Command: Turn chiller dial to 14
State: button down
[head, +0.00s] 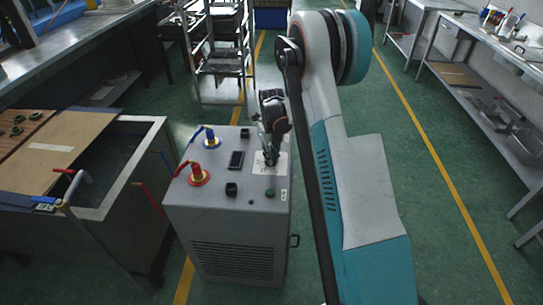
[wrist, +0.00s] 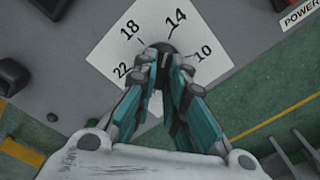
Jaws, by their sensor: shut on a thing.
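The chiller (head: 222,205) is a grey box cabinet on the floor in the head view. A white label (head: 259,168) lies on its top, and the wrist view shows this label (wrist: 105,53) with the numbers 22, 18, 14 and 10 in an arc. The dark dial (wrist: 161,47) is at the label's middle, mostly hidden by my fingers. My gripper (wrist: 163,66) points down and is shut on the dial; it also shows in the head view (head: 271,158). The dial's pointer is hidden, so its setting cannot be read.
An open tank (head: 128,165) stands at left. Green floor is clear at right.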

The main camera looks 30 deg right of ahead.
jog(key=shift+m, duration=0.4)
jog(key=c, duration=1.6)
grip_release()
jog(key=shift+c, duration=0.2)
notch_tip(320, 180, up, 12)
